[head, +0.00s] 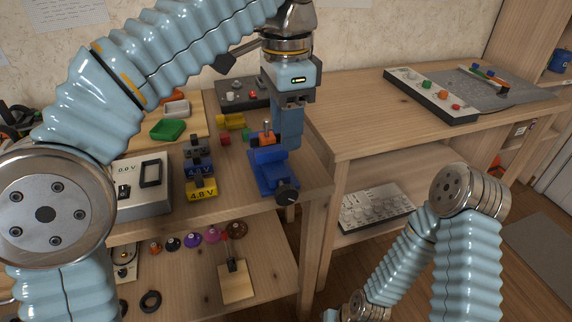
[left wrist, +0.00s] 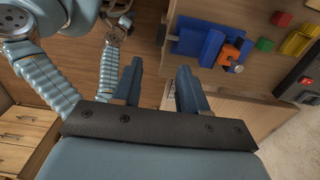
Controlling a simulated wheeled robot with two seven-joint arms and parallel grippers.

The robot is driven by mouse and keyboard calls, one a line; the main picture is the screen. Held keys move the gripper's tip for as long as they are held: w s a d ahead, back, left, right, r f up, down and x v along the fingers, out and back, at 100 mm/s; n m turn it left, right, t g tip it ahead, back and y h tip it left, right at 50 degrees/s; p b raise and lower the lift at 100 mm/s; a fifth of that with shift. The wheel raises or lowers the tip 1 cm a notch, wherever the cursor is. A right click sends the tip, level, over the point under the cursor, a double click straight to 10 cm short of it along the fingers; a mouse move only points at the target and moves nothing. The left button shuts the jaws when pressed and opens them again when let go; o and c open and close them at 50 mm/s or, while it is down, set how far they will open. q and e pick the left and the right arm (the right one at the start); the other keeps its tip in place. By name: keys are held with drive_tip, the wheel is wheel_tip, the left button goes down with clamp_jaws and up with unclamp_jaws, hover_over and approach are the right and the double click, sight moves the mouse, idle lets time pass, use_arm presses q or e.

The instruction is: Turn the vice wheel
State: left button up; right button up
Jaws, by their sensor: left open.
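The blue vice (head: 268,174) stands at the front right of the workbench, with an orange block (head: 263,139) and a metal pin at its jaws. Its black wheel (head: 287,195) faces the bench's front edge. My left gripper (head: 288,143) points down just above and behind the vice, open and empty, apart from the wheel. In the left wrist view my left fingers (left wrist: 158,88) are spread with nothing between them. There the vice (left wrist: 190,38) and orange block (left wrist: 229,54) lie beyond the right finger. My right arm shows at the lower right; its gripper is not seen.
Left of the vice are a yellow-fronted 4.8 V unit (head: 202,190) and a grey 0.0 V meter (head: 141,190). A green tray (head: 167,130) and small coloured blocks lie behind. A second bench (head: 365,125) adjoins at right. Space in front of the wheel looks clear.

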sight(279, 190)
use_arm(q)
wheel_tip(279, 190, down, 14)
drive_tip(key=b, duration=0.3)
drive_tip(key=shift+w+r+b, duration=0.1)
drive_tip(key=shift+b, duration=0.25)
use_arm(e)
wheel_tip(279, 190, down, 4)
drive_tip(key=shift+d+r, duration=0.1)
use_arm(q)
clamp_jaws()
drive_tip(key=shift+a+h+b, duration=0.15)
drive_tip(key=shift+h+b, duration=0.45)
drive_tip(key=shift+b, duration=0.3)
drive_tip(key=h+b, duration=0.1)
drive_tip(key=b, duration=0.1)
drive_tip(key=t+h+b, duration=0.1)
drive_tip(key=h+b, duration=0.2)
drive_tip(key=b, duration=0.1)
drive_tip(key=shift+a+f+t+h+b, duration=0.3)
drive_tip(key=shift+a+t+b, duration=0.05)
drive_tip(key=shift+t+b, duration=0.05)
drive_tip(key=shift+s+r+h+b, duration=0.2)
drive_tip(key=shift+h+b, duration=0.3)
drive_tip(key=shift+b, duration=0.25)
use_arm(e)
wheel_tip(279, 190, down, 10)
drive_tip(key=w+d, duration=0.1)
drive_tip(key=d, duration=0.1)
